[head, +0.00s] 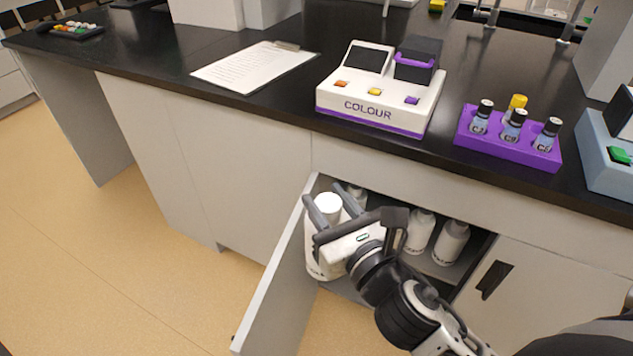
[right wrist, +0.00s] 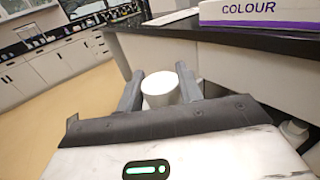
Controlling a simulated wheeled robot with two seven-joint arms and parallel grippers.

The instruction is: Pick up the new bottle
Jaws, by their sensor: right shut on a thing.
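A white bottle with a white cap (head: 327,204) is held upright between the fingers of my right gripper (head: 329,196), just in front of the open cabinet. Its body (head: 312,246) is partly hidden behind the gripper. In the right wrist view the bottle's round white top (right wrist: 160,90) shows between the two fingers. Other white bottles stand on the cabinet shelf, one at the right (head: 452,243), one beside it (head: 420,231) and one partly hidden behind my gripper (head: 357,193). My left gripper is not in view.
The cabinet door (head: 273,275) stands open at the left of the held bottle. The black counter (head: 270,103) above carries a COLOUR instrument (head: 370,123), a purple rack (head: 500,148) of small bottles and a clipboard (head: 255,66). The floor at the left is clear.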

